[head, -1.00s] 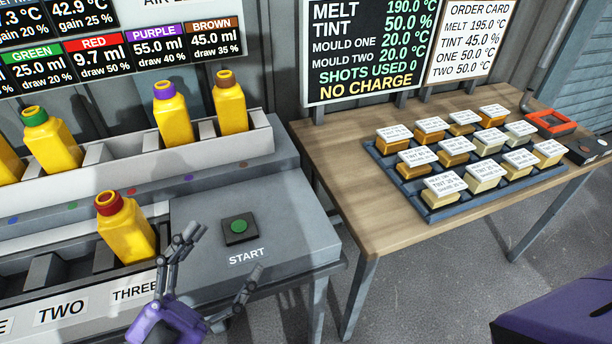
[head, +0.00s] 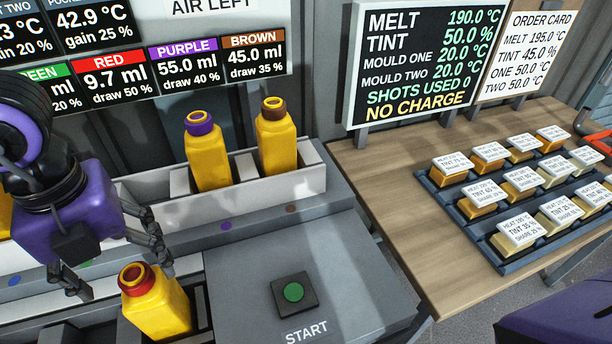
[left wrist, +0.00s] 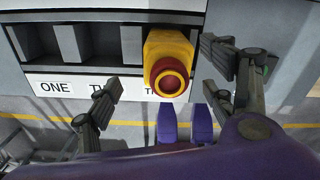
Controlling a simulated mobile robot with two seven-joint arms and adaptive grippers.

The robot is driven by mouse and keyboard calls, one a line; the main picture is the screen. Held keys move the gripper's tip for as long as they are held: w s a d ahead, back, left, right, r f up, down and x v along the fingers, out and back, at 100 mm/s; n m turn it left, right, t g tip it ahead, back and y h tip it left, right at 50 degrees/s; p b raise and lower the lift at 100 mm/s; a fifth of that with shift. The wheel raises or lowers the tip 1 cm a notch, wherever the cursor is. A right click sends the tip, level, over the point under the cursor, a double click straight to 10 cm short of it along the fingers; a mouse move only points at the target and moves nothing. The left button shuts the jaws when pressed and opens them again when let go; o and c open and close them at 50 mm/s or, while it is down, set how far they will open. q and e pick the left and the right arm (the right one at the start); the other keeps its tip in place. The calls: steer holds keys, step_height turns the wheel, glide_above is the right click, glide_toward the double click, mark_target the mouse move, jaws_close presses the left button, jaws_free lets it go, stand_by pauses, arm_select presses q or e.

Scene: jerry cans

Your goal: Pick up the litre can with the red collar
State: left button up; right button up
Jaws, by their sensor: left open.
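The yellow litre can with the red collar (head: 157,308) stands upright at the bottom of the head view, in the front rack. In the left wrist view the can (left wrist: 168,62) is seen from above, in the slot at the third label, which it partly covers. My left gripper (head: 118,270) is open and empty, beside and above the can's collar in the head view. In the left wrist view its fingers (left wrist: 165,88) are spread to either side of the can, the right one closer. I see no contact. My right gripper is not in view.
Cans with purple (head: 207,155) and brown (head: 277,140) collars stand in the white back rack (head: 240,208). A green START button (head: 293,292) is right of the red-collared can. A tray (head: 512,264) of labelled blocks lies on the wooden table (head: 390,200).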

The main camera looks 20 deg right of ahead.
mark_target(149, 294)
arm_select(q)
steer(key=f, duration=0.5)
steer(key=d+f, duration=0.1)
steer(key=f, duration=0.1)
steer(key=shift+s+f, duration=0.15)
steer(key=shift+f, duration=0.15)
steer(key=shift+c, duration=0.5)
